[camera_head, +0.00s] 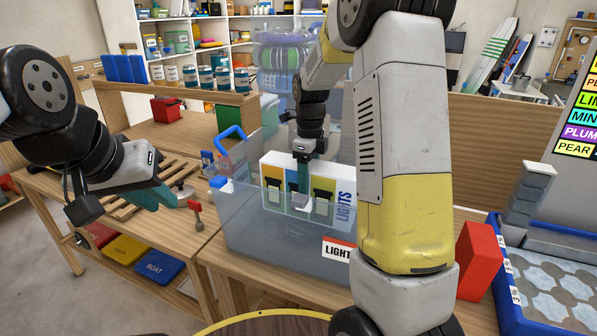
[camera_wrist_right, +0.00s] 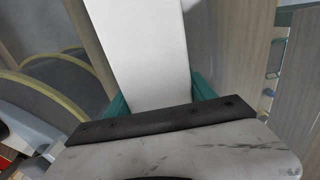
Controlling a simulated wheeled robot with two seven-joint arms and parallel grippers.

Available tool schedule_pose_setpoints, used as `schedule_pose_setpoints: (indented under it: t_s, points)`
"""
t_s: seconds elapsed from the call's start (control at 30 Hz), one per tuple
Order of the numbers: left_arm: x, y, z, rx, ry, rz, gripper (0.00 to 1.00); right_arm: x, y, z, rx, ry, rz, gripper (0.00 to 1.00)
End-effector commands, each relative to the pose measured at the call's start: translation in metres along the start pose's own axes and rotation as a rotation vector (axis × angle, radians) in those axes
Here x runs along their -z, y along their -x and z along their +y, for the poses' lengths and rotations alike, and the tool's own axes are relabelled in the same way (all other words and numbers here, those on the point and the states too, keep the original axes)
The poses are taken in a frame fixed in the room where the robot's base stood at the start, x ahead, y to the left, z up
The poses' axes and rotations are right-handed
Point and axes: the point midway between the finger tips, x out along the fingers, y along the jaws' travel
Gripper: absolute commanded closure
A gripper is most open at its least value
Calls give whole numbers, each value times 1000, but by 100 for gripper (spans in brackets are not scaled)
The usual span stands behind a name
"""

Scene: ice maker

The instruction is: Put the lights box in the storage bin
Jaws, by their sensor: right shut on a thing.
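The lights box (camera_head: 344,205) is white with coloured panels and "LIGHTS" on its side. In the head view it is upright within the outline of the clear storage bin (camera_head: 250,235), which has blue handles and a "LIGHT" label on its front. I cannot tell whether the box touches the bin's floor. My right gripper (camera_head: 303,172) is shut on the box from above; its teal fingers (camera_wrist_right: 160,98) flank a white face of the box in the right wrist view. My left gripper (camera_head: 155,195) is left of the bin, apart from it; its finger gap is not clear.
The bin stands on a wooden bench. A red block (camera_head: 479,262) and a blue-edged tray (camera_head: 560,290) lie to the right. My right arm hides the bin's right part. Shelves with tins (camera_head: 205,75) stand behind.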

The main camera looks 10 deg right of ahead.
Motion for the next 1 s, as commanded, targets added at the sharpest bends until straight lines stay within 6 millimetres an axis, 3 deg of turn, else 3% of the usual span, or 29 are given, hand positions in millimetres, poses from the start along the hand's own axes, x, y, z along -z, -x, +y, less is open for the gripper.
schedule_pose_setpoints:
  t_s: [0.2, 0.23, 0.33, 0.73, 1.0]
  points:
    - [0, 0, 0, 0, 0, 0, 80, 0, -2, 0, 0, 0, 0, 100]
    - [0, 0, 0, 0, 0, 0, 80, 0, -2, 0, 0, 0, 1, 33]
    - [0, 0, 0, 0, 0, 0, 80, 0, -2, 0, 0, 0, 0, 15]
    - [0, 0, 0, 0, 0, 0, 80, 0, 5, 0, 2, 0, -1, 15]
    - [0, 0, 0, 0, 0, 0, 80, -1, 55, -1, 4, 1, -3, 15]
